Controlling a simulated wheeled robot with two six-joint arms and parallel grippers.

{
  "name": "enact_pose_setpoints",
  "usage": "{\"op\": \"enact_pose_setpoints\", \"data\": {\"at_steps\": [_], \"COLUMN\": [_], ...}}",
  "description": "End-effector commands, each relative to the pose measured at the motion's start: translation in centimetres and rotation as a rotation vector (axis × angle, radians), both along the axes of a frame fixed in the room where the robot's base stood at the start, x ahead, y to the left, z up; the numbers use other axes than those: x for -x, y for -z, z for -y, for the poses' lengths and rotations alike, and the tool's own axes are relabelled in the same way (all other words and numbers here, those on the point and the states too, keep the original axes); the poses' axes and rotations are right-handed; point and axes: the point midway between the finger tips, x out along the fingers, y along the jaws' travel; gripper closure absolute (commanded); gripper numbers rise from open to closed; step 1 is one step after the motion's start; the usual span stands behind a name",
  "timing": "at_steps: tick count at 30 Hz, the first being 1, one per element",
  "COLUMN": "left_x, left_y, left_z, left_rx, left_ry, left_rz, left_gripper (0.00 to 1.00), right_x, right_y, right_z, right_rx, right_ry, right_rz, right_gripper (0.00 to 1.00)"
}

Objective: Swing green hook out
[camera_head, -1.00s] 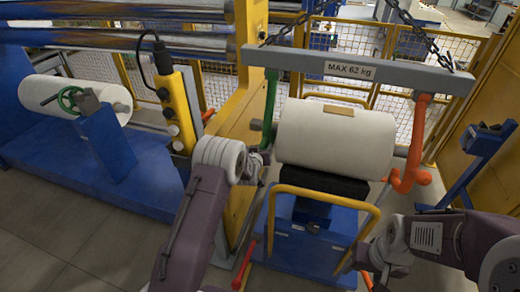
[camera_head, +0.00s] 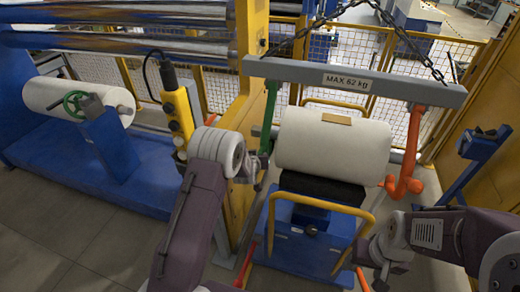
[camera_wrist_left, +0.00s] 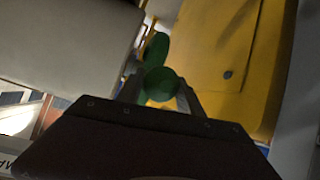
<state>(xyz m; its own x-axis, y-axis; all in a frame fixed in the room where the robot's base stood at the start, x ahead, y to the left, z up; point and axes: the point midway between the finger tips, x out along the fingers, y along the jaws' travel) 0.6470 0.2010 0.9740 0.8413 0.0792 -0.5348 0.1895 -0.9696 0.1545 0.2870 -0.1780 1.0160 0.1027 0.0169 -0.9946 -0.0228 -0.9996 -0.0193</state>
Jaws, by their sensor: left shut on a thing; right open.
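The green hook (camera_head: 269,118) hangs from the left end of the grey lifting beam (camera_head: 300,71), beside the left end of the white film roll (camera_head: 333,150). My left gripper (camera_head: 259,165) is at the hook's lower part. The left wrist view shows its fingers (camera_wrist_left: 160,98) shut on the round green hook (camera_wrist_left: 160,82). The orange hook (camera_head: 412,150) hangs from the beam's right end, near the roll's right end. My right gripper (camera_head: 372,272) is open and empty, low beside the cart's right side, partly hard to make out.
The roll rests on a black pad (camera_head: 325,187) on a blue cart (camera_head: 310,240) with yellow handles. A yellow post (camera_head: 246,100) and yellow pendant (camera_head: 178,115) stand close to my left arm. Chains hold the beam. A blue stand (camera_head: 481,147) is at the right.

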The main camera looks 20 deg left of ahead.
Motion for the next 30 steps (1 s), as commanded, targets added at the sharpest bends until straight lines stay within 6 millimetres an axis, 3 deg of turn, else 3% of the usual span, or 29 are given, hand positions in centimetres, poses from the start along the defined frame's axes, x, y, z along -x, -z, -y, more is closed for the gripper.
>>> {"op": "enact_pose_setpoints", "data": {"at_steps": [1,3,15,21,30], "left_x": [0.7,1.6,4.9,5.4,5.5], "left_y": [-2.3,-3.3,-7.6,-8.1,-8.2], "left_z": [0.0,0.0,-0.2,-0.2,-0.2], "left_rx": [-0.001,-0.003,-0.008,-0.011,-0.012], "left_ry": [0.001,0.001,-0.001,0.0,-0.001], "left_rz": [-0.034,-0.08,-0.273,-0.315,-0.321], "left_gripper": [1.0,1.0,1.0,1.0,1.0], "right_x": [0.0,0.0,0.0,0.0,0.0], "right_y": [-2.7,-4.3,-12.0,-13.4,-13.5], "right_z": [0.0,0.0,0.0,0.0,0.0], "right_rx": [0.0,0.0,0.0,0.0,0.0], "right_ry": [0.0,0.0,0.0,0.0,0.0], "right_rz": [0.0,0.0,0.0,0.0,0.0], "right_gripper": [0.36,0.36,0.36,0.36,0.36]}}
